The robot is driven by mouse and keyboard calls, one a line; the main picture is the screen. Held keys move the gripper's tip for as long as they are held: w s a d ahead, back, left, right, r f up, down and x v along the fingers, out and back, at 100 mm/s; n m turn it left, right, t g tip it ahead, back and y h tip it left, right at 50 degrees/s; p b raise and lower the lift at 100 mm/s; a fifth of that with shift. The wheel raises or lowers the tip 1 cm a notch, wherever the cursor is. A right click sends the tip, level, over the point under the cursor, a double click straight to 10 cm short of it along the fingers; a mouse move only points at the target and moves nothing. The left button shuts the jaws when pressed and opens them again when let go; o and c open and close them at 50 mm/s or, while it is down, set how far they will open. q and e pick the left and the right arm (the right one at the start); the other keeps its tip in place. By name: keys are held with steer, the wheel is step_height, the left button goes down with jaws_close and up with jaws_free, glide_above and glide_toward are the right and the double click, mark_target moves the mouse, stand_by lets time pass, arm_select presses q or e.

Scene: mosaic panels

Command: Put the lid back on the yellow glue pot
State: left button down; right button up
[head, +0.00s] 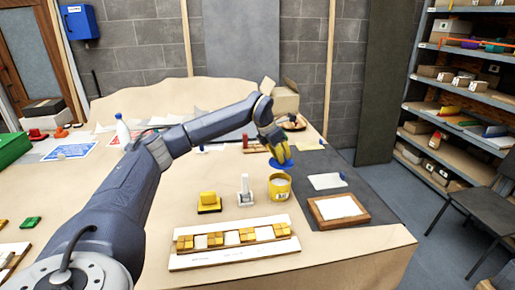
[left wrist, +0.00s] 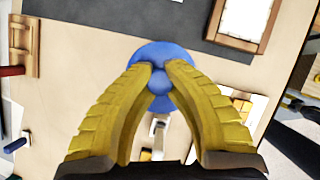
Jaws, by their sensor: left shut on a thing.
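The yellow glue pot (head: 279,192) stands upright and open on the table in the head view, with pale contents showing at its top. My left gripper (head: 281,156) is shut on the blue lid (head: 282,165) and holds it above and slightly behind the pot, apart from it. In the left wrist view the yellow fingers (left wrist: 159,68) pinch the knob of the blue round lid (left wrist: 158,50). The pot cannot be made out in that view. My right gripper is not in view.
Near the pot stand a white upright tool (head: 245,192) and a yellow block (head: 208,203). A mosaic strip (head: 230,257) lies in front, a framed panel (head: 338,210) to the right. Shelves and a chair are beyond the table.

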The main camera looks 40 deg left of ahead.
mark_target(278, 163)
arm_select(q)
steer(key=shift+s+d+r, duration=0.2)
steer(key=shift+s+r, duration=0.05)
steer(key=shift+s, duration=0.1)
steer(key=shift+s+a+m, duration=0.1)
steer(key=shift+s+m, duration=0.05)
steer(key=shift+m, duration=0.15)
steer(key=shift+f, duration=3.15)
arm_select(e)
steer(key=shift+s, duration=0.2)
arm_select(q)
steer(key=shift+w+f, duration=0.2)
steer(key=shift+f, duration=0.05)
steer(key=c, duration=0.8)
jaws_free()
